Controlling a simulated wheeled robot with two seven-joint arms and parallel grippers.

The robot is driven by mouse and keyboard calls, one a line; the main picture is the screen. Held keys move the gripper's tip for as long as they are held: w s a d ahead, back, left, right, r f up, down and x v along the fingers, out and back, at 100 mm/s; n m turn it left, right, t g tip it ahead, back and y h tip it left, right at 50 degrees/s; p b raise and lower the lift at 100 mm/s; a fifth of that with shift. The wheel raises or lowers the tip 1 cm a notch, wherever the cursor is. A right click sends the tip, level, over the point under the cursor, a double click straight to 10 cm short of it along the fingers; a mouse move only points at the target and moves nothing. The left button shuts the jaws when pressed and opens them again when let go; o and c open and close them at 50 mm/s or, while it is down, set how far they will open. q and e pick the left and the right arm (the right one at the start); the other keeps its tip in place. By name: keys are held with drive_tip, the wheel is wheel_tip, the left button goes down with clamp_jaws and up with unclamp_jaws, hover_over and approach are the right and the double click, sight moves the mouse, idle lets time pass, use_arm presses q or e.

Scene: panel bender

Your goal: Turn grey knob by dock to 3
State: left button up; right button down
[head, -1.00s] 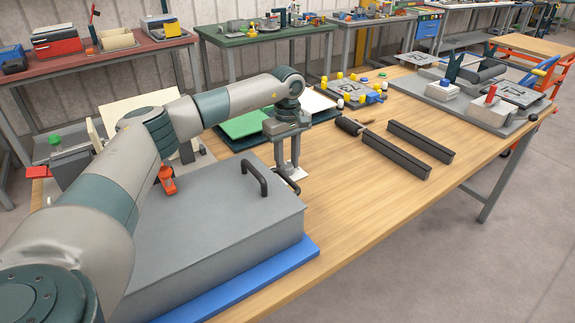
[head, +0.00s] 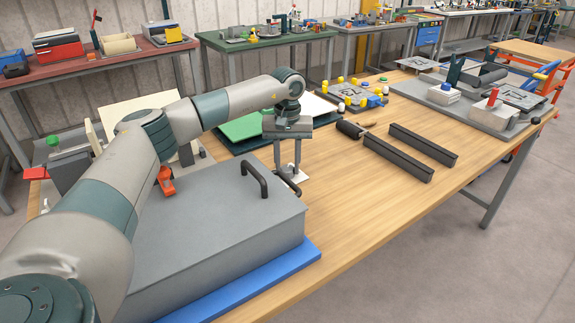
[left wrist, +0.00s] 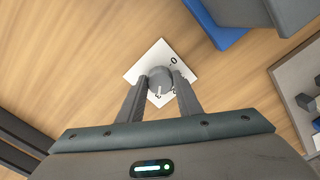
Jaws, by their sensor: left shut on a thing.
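The grey knob (left wrist: 159,77) sits on a square white dial plate (left wrist: 144,70) on the wooden table. In the left wrist view a white pointer mark on the knob points toward the picture's bottom. A 0 shows on the plate's upper right part; small marks near the pointer are too small to read surely. My left gripper (left wrist: 159,80) points down and is shut on the knob, one finger on each side. In the head view the gripper (head: 288,172) stands over the plate (head: 298,177), and the knob is mostly hidden. My right gripper is not in view.
A large grey box with a black handle (head: 254,180) stands on a blue base (head: 245,288) close in front of the gripper. Two dark bars (head: 410,152) lie to the right. A green sheet (head: 243,127) lies behind. The table's right front is clear.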

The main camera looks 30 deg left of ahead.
use_arm(q)
drive_tip(key=shift+r, duration=0.15)
drive_tip(key=o, duration=1)
drive_tip(key=shift+o, duration=0.2)
